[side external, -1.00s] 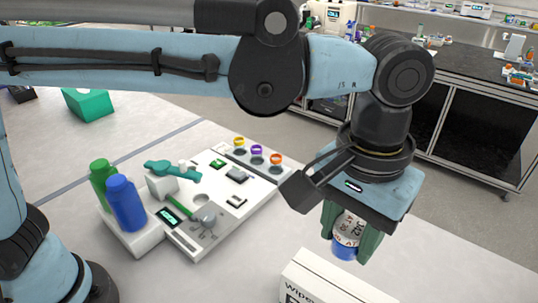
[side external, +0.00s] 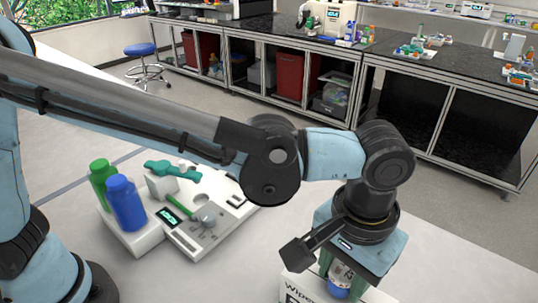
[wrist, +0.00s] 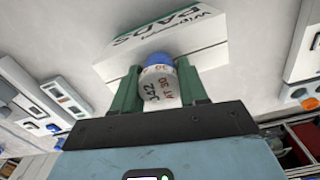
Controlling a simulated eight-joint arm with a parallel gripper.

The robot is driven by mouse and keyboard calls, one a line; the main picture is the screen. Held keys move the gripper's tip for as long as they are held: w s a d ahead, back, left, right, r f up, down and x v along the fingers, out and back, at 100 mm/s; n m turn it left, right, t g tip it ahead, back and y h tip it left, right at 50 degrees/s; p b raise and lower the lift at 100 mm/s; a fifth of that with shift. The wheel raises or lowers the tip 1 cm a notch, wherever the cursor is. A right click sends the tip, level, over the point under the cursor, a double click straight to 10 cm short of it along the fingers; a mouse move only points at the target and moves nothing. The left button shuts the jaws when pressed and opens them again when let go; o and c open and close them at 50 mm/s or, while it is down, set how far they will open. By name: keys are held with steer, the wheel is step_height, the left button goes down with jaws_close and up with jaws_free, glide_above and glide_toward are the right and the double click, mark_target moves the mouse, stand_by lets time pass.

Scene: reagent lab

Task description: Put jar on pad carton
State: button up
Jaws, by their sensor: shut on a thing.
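The jar (side external: 341,274) is white with printed letters and a blue end pointing down. My gripper (side external: 342,270) is shut on the jar; in the wrist view its green fingers (wrist: 159,88) press both sides of the jar (wrist: 160,90). The pad carton (side external: 297,287) is a white box with dark lettering at the bottom of the side view, partly cut off and partly behind the gripper. In the wrist view the carton (wrist: 205,58) lies just beyond the jar's blue end. I cannot tell whether the jar touches it.
A white instrument tray (side external: 207,228) stands left of the carton. A blue bottle (side external: 126,204) and a green bottle (side external: 101,180) stand at its left end. The bench top (side external: 240,270) between tray and carton is clear.

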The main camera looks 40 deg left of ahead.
mark_target(346, 268)
steer(key=shift+f, duration=0.15)
steer(key=o, duration=1)
steer(key=shift+o, duration=0.2)
step_height(346, 268, up, 12)
steer(key=w+a+t, duration=0.1)
steer(key=w+a, duration=0.2)
steer(key=a, duration=0.5)
steer(key=s+a+f+n+t, duration=0.1)
steer(key=a+f+t, duration=0.2)
steer(key=a, duration=1)
steer(key=s+a+f+t, duration=0.1)
steer(key=a+f+t, duration=0.2)
steer(key=a, duration=1)
step_height(346, 268, down, 3)
steer(key=shift+s+f+n, duration=0.15)
steer(key=shift+f+n, duration=0.05)
steer(key=shift+n, duration=0.2)
